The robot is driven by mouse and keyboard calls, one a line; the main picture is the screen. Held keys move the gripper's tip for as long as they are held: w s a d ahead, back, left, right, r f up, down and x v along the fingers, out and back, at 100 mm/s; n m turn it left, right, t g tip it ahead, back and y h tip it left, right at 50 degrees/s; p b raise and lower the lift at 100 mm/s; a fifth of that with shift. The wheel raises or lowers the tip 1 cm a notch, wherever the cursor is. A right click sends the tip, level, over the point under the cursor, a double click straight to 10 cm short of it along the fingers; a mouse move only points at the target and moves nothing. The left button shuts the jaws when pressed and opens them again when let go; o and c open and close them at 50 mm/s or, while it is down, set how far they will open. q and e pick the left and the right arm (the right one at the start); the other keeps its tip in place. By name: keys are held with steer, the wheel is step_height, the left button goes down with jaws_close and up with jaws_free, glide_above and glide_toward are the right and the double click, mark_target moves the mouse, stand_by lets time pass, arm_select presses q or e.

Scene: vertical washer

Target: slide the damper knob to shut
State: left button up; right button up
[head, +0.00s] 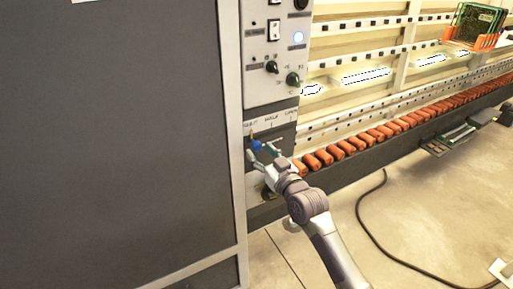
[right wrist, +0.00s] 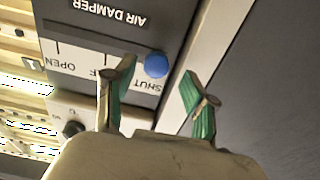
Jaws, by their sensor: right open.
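The blue damper knob (head: 256,145) is on the dark AIR DAMPER panel of the cabinet, at the SHUT end of the scale. It also shows in the right wrist view (right wrist: 156,65), beside the SHUT label. My right gripper (head: 261,152) is open, with its green-padded fingers on either side of the knob. In the right wrist view the knob lies between the fingertips (right wrist: 157,72), closer to the left one. Contact cannot be told. My left gripper is not in view.
A control panel (head: 259,85) with dials and switches is above the damper. A large grey cabinet panel (head: 120,150) fills the left. A row of orange-brown cylinders (head: 345,147) runs right. A cable (head: 370,220) lies on the open floor.

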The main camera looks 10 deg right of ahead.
steer(key=shift+v, duration=2.2)
steer(key=shift+d+f, duration=0.1)
step_height(320, 180, down, 21)
steer(key=s+d+m+g+h, duration=0.1)
steer(key=s+d+g+h, duration=0.2)
steer(key=g, duration=0.1)
steer(key=s+d+f+g+h, duration=0.1)
steer(key=s+d+f+g, duration=0.1)
steer(key=s+f, duration=0.65)
steer(key=s+d+f+g, duration=0.15)
steer(key=s+f, duration=0.25)
steer(key=f, duration=0.9)
steer(key=s+d+f+g, duration=0.1)
steer(key=s+f, duration=0.5)
steer(key=s, duration=0.6)
steer(key=s+d+f+g+h, duration=0.1)
steer(key=s+f+g, duration=0.3)
steer(key=s, duration=0.9)
steer(key=s+d+f+g+h+b, duration=0.1)
steer(key=s+d+f+g, duration=0.1)
steer(key=s+f, duration=0.6)
steer(key=s+g, duration=0.1)
steer(key=s, duration=0.4)
steer(key=shift+s+d+f+m, duration=0.25)
steer(key=shift+f+m, duration=0.05)
steer(key=shift+f, duration=0.1)
steer(key=shift+g, duration=0.25)
